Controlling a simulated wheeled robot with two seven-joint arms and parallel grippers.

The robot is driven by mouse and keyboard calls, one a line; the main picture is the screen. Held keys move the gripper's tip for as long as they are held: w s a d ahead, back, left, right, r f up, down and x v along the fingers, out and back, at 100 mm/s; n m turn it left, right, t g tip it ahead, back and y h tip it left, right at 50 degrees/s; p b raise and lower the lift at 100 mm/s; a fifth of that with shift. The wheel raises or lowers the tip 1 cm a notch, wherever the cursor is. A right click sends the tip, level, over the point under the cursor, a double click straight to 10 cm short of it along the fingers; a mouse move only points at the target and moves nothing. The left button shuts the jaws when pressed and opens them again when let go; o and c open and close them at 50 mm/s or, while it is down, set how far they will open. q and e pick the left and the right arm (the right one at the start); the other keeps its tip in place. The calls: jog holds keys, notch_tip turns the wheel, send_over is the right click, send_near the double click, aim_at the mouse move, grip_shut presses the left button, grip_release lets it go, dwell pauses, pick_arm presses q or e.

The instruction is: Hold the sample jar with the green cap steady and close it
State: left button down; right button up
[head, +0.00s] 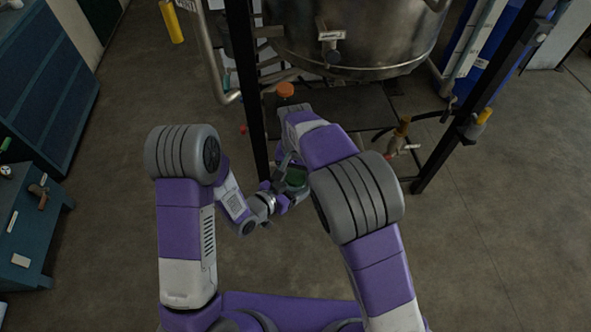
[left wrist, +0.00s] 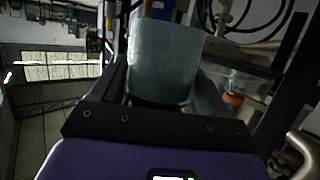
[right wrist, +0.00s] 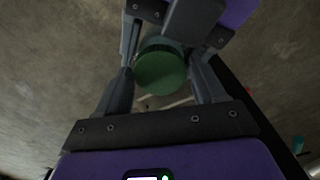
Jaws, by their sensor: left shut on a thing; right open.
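The sample jar (left wrist: 165,62), a pale blue-grey translucent body, stands between the fingers of my left gripper (left wrist: 163,88) in the left wrist view, and that gripper is shut on it. The green cap (right wrist: 160,70) shows face-on in the right wrist view, with a sliver of the jar behind its far edge. It also shows small in the head view (head: 296,178), partly hidden by my right arm. My right gripper (right wrist: 161,66) is open, with a finger on either side of the cap. I cannot tell whether the cap is seated or tight.
A large steel vessel (head: 350,35) on a dark frame stands ahead, with a black upright post (head: 246,85) close to my arms. An orange knob (head: 285,89) and a brass valve (head: 403,128) are near it. A blue bench (head: 28,225) is at left. The floor at right is clear.

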jog(key=c, duration=0.9)
jog(key=shift+m, duration=0.9)
jog(key=o, duration=1.3)
notch_tip(320, 180, up, 12)
jog(key=shift+r, duration=0.1)
